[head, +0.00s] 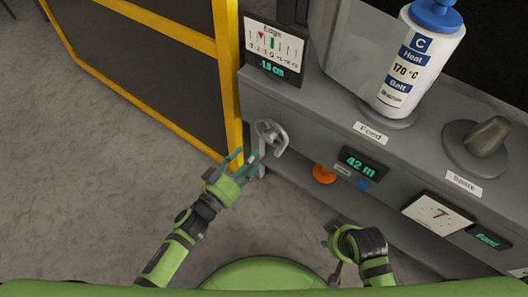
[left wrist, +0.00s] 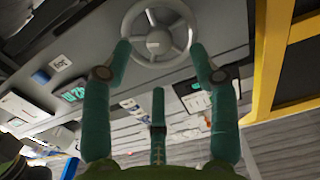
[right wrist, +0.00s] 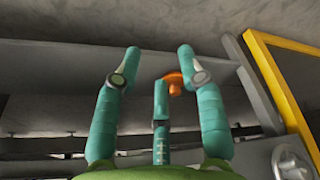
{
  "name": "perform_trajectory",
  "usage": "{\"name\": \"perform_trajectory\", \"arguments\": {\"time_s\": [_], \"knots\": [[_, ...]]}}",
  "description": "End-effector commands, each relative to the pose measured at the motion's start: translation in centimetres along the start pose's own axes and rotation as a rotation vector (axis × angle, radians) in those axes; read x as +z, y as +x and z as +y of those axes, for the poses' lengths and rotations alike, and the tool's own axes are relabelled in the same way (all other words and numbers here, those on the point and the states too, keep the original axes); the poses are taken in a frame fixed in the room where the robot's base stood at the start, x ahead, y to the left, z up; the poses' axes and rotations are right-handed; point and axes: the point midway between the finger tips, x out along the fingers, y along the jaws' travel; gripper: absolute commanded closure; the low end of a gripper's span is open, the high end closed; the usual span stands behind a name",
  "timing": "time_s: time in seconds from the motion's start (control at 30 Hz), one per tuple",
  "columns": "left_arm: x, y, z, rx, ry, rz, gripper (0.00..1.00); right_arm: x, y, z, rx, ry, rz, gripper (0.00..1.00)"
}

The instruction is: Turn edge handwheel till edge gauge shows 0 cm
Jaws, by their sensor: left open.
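The edge handwheel (head: 271,136) is a small grey spoked wheel on the front of the grey machine, below the edge gauge (head: 273,50). The gauge's red pointer sits left of its green mark, and its display appears to read -1.5 cm. My left gripper (head: 246,168) is open and empty, just left of and below the wheel. In the left wrist view the wheel (left wrist: 158,42) shows beyond and between the spread fingertips, apparently not gripped. My right gripper (head: 333,240) is low at the front; in the right wrist view its fingers (right wrist: 160,62) are apart and empty.
An orange knob (head: 324,174) and a 42 m display (head: 362,163) are on the machine front. A yellow-framed panel (head: 225,75) stands left. The floor at left is clear.

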Motion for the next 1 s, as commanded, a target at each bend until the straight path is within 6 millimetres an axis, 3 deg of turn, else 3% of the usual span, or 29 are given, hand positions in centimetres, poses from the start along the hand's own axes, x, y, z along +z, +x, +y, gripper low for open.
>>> {"name": "perform_trajectory", "arguments": {"time_s": [0.17, 0.5, 0.9, 0.93, 1.0], "knots": [[-0.8, 1.4, 0.5, 0.022, 0.004, 0.034, 0.40, -0.3, -0.9, 0.1, 0.002, 0.001, 0.011, 0.60], [-0.9, 6.3, 0.6, 0.020, 0.003, 0.030, 0.40, -0.8, -3.6, 0.2, 0.005, 0.003, 0.028, 0.60], [-0.9, 7.3, 0.6, 0.019, 0.003, 0.027, 0.40, -0.9, -4.4, 0.2, 0.006, 0.004, 0.030, 0.60], [-0.9, 7.3, 0.6, 0.019, 0.003, 0.027, 0.44, -0.9, -4.4, 0.2, 0.006, 0.004, 0.030, 0.60], [-0.9, 7.3, 0.6, 0.019, 0.003, 0.028, 0.72, -0.9, -4.4, 0.2, 0.006, 0.004, 0.030, 0.60]]}}
